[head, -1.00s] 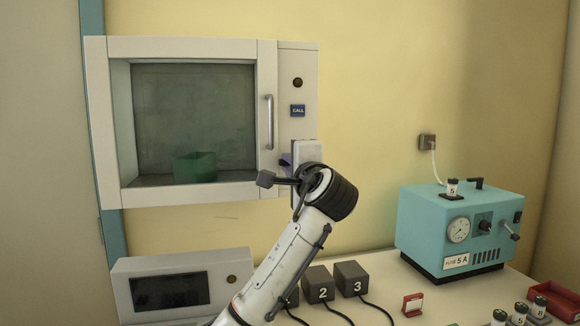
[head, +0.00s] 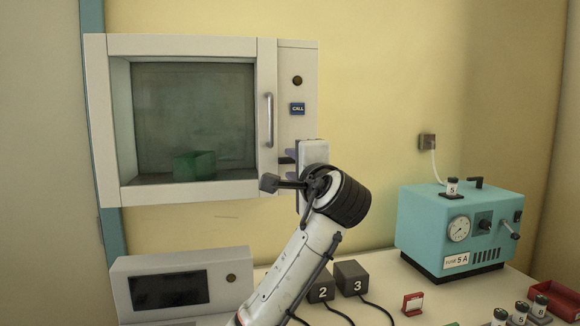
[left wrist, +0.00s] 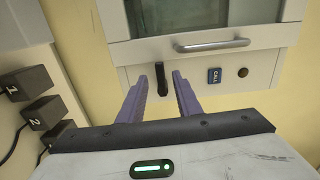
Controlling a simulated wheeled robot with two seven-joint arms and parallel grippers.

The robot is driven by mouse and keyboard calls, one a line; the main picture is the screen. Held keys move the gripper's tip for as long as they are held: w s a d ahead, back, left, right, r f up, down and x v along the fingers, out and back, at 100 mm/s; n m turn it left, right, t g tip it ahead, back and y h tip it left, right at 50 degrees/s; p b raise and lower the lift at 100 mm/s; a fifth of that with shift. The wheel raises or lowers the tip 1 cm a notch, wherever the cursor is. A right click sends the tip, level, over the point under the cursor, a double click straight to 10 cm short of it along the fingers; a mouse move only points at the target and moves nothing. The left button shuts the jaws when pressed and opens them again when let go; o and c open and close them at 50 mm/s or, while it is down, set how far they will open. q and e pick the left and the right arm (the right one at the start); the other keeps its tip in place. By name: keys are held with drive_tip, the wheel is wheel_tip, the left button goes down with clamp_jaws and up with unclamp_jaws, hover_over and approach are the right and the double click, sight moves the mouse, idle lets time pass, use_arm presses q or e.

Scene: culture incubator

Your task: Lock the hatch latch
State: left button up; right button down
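The hatch (head: 182,193) is a pale wall unit with a shut glazed door and an upright bar handle (head: 269,121). Its latch (left wrist: 161,79) is a short black lever on the frame beside the door, lying in line with the fingers in the left wrist view. My left gripper (head: 289,162) is at the hatch's right frame. In the left wrist view its two purple fingers (left wrist: 160,76) are apart, one on each side of the latch, with gaps showing. In the head view the latch is mostly hidden by the gripper. My right gripper is not in view.
A blue CALL button (head: 298,109) and a dark round knob (head: 298,81) sit above the gripper on the frame. A green box (head: 195,166) shows behind the glass. Below are numbered dark blocks (head: 351,279) and a teal machine (head: 460,232) on the bench.

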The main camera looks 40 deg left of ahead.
use_arm(q)
drive_tip(key=b+v, duration=0.1)
drive_tip(key=v, duration=0.6)
idle(0.3)
